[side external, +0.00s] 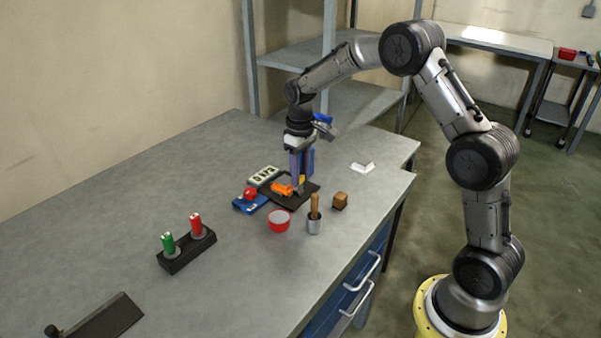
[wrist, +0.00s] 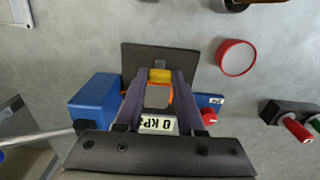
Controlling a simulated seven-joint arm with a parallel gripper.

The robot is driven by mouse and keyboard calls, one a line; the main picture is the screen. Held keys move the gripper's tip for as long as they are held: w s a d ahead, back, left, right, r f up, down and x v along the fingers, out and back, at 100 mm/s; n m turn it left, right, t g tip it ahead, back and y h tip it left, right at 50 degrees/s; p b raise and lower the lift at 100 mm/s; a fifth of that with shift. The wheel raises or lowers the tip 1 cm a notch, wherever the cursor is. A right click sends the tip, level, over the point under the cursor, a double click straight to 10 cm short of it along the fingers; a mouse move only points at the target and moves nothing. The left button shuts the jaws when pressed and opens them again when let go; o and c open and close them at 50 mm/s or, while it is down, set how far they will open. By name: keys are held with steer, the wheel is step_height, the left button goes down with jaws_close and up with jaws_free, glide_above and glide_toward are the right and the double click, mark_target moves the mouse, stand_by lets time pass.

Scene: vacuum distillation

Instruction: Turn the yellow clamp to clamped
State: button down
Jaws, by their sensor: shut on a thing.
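The yellow clamp piece (wrist: 160,75) sits between my fingertips in the wrist view, above a dark square base (wrist: 138,52). My gripper (wrist: 160,82) points down with its purple fingers closed on the yellow piece. In the side view my gripper (side external: 301,179) is low over the dark base (side external: 315,187), and only a little of the yellow piece (side external: 303,179) shows. An orange part (side external: 282,189) lies beside it on the base. The fingers hide much of the clamp, so its exact turn cannot be told.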

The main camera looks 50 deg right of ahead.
steer(key=c, duration=0.5)
jaws_free()
step_height(320, 180, up, 14)
steer(key=shift+f, duration=0.1)
